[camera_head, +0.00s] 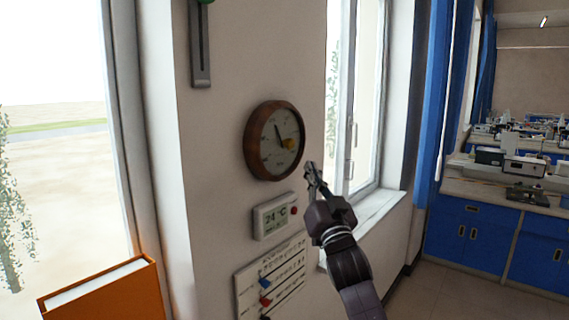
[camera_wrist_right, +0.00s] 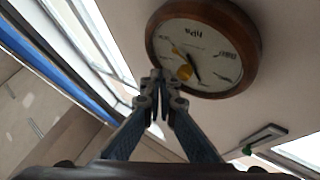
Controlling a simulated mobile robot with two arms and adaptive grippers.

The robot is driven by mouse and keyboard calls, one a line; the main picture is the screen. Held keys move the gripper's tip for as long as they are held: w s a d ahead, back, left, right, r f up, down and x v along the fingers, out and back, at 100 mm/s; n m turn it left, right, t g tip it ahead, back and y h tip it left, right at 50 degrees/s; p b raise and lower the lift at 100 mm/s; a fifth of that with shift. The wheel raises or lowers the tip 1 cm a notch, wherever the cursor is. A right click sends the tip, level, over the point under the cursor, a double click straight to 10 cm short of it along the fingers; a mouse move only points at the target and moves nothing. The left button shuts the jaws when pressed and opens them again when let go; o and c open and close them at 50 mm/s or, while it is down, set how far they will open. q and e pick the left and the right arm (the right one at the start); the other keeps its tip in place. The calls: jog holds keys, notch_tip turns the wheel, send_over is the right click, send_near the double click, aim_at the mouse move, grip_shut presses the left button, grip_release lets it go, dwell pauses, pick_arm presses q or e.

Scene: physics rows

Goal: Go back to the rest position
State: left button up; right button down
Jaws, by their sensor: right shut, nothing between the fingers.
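My right gripper (camera_head: 313,172) is raised in front of the wall, just right of and below a round wooden-rimmed dial (camera_head: 274,141). Its fingers are shut and empty. In the right wrist view the closed fingertips (camera_wrist_right: 159,80) overlap the lower edge of the dial (camera_wrist_right: 203,47), which carries the letters hPa, a dark needle and a yellow knob. I cannot tell whether the fingertips touch the dial. My left gripper is not in view.
A slider fixture (camera_head: 199,45) is above left. An open window (camera_head: 352,100) and blue cabinets (camera_head: 473,236) are to the right.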

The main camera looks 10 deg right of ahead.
notch_tip(320, 180, down, 31)
jog(key=w+n+g+b, duration=0.1)
jog(key=w+g+b, duration=0.15)
jog(key=g, duration=0.25)
jog(key=s+f+n+g, duration=0.15)
jog(key=s+f, duration=0.35)
jog(key=f, duration=0.7)
jog(key=s+f+g+b, duration=0.1)
jog(key=s+f+g, duration=0.25)
jog(key=f, duration=0.85)
jog(key=s+f+g, duration=0.2)
jog(key=s+f, duration=0.4)
jog(key=f, duration=0.6)
jog(key=s+f+n+g+b, duration=0.15)
jog(key=s+f+g, duration=0.35)
jog(key=s+f, duration=1.75)
jog(key=s+f+g, duration=0.2)
jog(key=s+f, duration=0.3)
jog(key=s, duration=1.1)
jog(key=s+f+n+g+b, duration=0.1)
jog(key=s+f+g, duration=0.2)
jog(key=s, duration=1.4)
notch_tip(320, 180, down, 3)
jog(key=shift+s+f+g, duration=0.15)
jog(key=shift+s+g, duration=0.05)
jog(key=shift+g, duration=0.1)
